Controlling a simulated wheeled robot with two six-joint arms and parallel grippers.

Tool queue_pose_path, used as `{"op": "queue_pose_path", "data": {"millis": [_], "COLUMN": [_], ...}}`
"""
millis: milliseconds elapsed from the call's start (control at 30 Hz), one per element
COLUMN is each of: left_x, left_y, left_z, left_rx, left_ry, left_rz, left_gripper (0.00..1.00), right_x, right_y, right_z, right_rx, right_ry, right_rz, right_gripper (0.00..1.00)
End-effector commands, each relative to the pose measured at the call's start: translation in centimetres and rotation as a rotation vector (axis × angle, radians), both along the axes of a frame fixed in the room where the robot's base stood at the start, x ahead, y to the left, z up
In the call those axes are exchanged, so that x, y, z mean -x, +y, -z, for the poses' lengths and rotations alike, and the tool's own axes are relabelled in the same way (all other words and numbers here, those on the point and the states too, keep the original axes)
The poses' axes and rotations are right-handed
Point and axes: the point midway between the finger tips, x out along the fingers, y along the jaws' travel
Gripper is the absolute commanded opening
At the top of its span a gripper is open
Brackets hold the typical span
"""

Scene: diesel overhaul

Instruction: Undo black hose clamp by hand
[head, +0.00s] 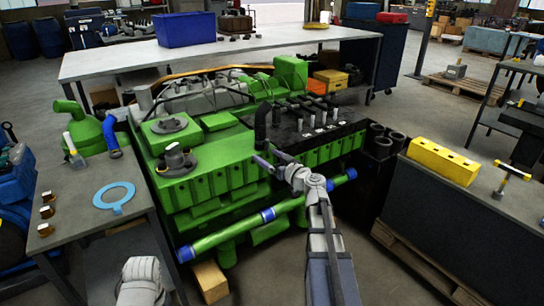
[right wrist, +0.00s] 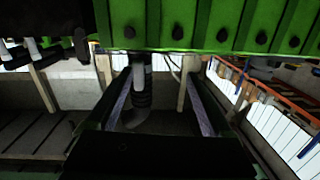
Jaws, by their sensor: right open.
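My right gripper (head: 268,159) reaches the front side of the green engine (head: 205,185) from the lower right in the head view. Its jaws are apart, with nothing held. In the right wrist view its two fingers (right wrist: 158,90) stand wide apart, below the engine's green edge. A grey and black upright piece with dark ribs (right wrist: 143,100) shows between them, nearer the left finger, apparently beyond the fingertips. I cannot tell whether it is the black hose clamp. A black upright pipe (head: 260,122) stands on the engine just above the gripper in the head view. My left gripper is out of view.
A green and blue pipe (head: 240,222) runs along the engine's lower front, close to my right arm. A grey table (head: 75,235) at the left holds a blue gasket ring (head: 113,196). A dark bench (head: 445,215) at the right holds a yellow block (head: 443,160).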

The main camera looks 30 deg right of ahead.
Motion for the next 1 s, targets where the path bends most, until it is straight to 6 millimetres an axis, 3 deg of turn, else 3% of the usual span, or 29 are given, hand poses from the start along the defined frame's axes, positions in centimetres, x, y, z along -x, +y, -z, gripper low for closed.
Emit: {"op": "queue_pose_path", "data": {"millis": [300,633,1000], "left_x": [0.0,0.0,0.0], "left_y": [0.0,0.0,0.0], "left_z": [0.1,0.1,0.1], "left_rx": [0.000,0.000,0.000], "left_ry": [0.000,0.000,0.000], "left_rz": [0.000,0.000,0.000], "left_gripper": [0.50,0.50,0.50], "right_x": [0.2,0.2,0.2], "right_y": [-2.7,-3.0,-2.9], "right_z": [-0.8,-1.0,-0.9], "right_rx": [0.009,-0.033,-0.491], "right_ry": [-0.044,-0.044,0.008], "right_rz": [0.061,0.069,0.078], "right_gripper": [0.85,0.85,0.85]}}
